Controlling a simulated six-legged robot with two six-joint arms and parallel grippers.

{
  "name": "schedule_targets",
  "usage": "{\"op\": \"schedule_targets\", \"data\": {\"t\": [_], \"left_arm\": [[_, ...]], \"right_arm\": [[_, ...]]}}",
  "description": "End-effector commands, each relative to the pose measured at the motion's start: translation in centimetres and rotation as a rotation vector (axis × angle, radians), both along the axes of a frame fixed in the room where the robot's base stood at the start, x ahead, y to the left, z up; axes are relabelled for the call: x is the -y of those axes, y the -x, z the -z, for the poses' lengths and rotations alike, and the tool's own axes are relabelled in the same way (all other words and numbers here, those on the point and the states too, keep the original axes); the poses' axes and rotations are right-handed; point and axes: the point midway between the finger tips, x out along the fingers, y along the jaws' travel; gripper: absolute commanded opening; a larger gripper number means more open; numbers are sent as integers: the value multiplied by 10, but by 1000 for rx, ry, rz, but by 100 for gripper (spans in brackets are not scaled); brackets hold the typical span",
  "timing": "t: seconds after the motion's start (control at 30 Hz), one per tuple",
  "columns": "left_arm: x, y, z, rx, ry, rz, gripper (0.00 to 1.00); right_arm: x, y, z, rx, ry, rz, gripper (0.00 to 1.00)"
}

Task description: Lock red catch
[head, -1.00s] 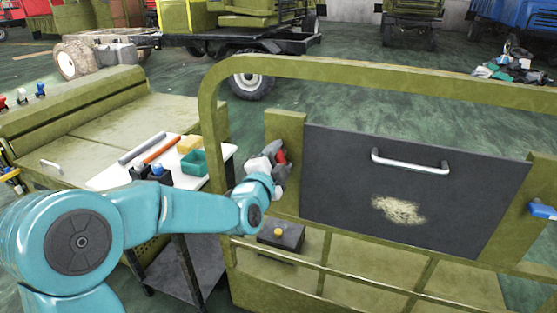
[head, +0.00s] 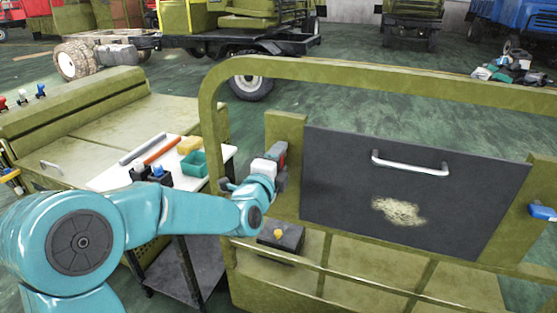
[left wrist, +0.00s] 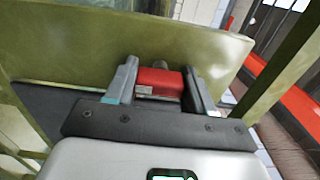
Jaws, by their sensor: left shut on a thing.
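The red catch (left wrist: 160,82) sits between the two fingers of my left gripper (left wrist: 158,88) in the left wrist view, against the olive frame post. My left gripper (head: 272,162) is shut on it. The catch is at the left edge of a dark grey panel (head: 350,165) with a metal handle (head: 410,165). My right gripper is not in view.
A blue catch (head: 542,212) is on the panel's right side. An olive rail frame (head: 380,72) arches around the panel. A white-topped table (head: 115,178) with a teal bin (head: 193,164) stands at left. A dark box with a yellow knob (head: 281,240) is below the gripper.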

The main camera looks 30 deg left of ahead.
Motion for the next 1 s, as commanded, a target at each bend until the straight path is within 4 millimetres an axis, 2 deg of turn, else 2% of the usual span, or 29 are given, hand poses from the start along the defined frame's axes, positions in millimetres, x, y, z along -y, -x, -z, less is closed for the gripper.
{"op": "schedule_targets", "data": {"t": [0.23, 0.27, 0.3, 0.33, 0.6, 0.7, 0.87, 1.0], "left_arm": [[2, -1, -1, 1, -8, 6, 23], [2, -1, -1, 1, -8, 6, 63], [2, -1, -1, 1, -8, 7, 76], [2, -1, -1, 1, -7, 6, 79], [1, 0, 0, -1, -4, 3, 79], [2, 7, -1, -1, -3, 2, 79], [9, 36, -1, -1, -3, 2, 79], [18, 74, -1, 0, -3, 3, 79]], "right_arm": [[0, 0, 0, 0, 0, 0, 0], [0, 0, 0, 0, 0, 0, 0], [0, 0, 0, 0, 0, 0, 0], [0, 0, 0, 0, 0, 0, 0], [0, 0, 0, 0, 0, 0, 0], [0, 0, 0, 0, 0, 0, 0], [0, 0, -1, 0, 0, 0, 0], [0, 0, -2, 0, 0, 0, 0]]}}
